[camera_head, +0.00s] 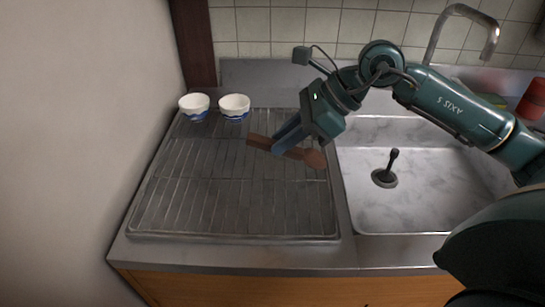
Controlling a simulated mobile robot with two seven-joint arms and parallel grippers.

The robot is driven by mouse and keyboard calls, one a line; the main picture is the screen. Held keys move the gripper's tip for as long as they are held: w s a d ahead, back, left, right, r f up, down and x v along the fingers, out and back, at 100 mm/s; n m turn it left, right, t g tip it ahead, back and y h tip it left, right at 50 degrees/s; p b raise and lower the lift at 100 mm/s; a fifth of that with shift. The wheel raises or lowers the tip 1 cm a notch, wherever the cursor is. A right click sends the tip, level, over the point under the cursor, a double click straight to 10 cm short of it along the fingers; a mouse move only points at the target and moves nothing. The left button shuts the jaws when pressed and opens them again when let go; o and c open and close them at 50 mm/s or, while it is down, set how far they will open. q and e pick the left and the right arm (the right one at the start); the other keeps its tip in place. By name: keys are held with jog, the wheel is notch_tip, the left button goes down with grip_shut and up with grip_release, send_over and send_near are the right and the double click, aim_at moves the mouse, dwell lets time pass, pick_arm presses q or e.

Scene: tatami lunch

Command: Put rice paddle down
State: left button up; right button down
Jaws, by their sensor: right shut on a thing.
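The rice paddle (313,158) is brown, with a rounded end to the right and a straight handle to the left. My right gripper (282,143) is shut on its middle, with the blue-grey fingers across it. The paddle lies roughly level over the right part of the metal drying rack (190,210), near the sink's left edge. I cannot tell whether it touches the rack. My left gripper is not in view.
Two white and blue bowls (194,106) (235,106) stand at the rack's back left. The sink (440,185) with a dark drain plug (385,177) is to the right, under a faucet (462,12). The rack's front and left are clear. A wall (80,120) bounds the left.

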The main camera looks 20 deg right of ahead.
aim_at(296, 149)
notch_tip(296, 149, down, 5)
jog(key=shift+f, duration=0.1)
jog(key=c, duration=1.8)
grip_release()
jog(key=shift+f+b, duration=0.15)
jog(key=shift+b, duration=0.2)
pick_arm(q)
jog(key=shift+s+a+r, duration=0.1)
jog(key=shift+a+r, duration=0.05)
pick_arm(e)
jog(key=o, duration=0.5)
jog(key=shift+r+p, duration=0.35)
jog(key=shift+p, duration=0.05)
jog(key=b+v, duration=0.1)
jog(key=v, duration=0.9)
jog(key=shift+s+d+r, duration=0.1)
jog(key=shift+d, duration=0.1)
jog(key=shift+s+d+r, duration=0.15)
jog(key=shift+d+r, duration=0.15)
jog(key=shift+r, duration=0.15)
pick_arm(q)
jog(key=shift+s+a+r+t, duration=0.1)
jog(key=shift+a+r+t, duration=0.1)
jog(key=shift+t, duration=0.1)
pick_arm(e)
jog(key=shift+r, duration=0.1)
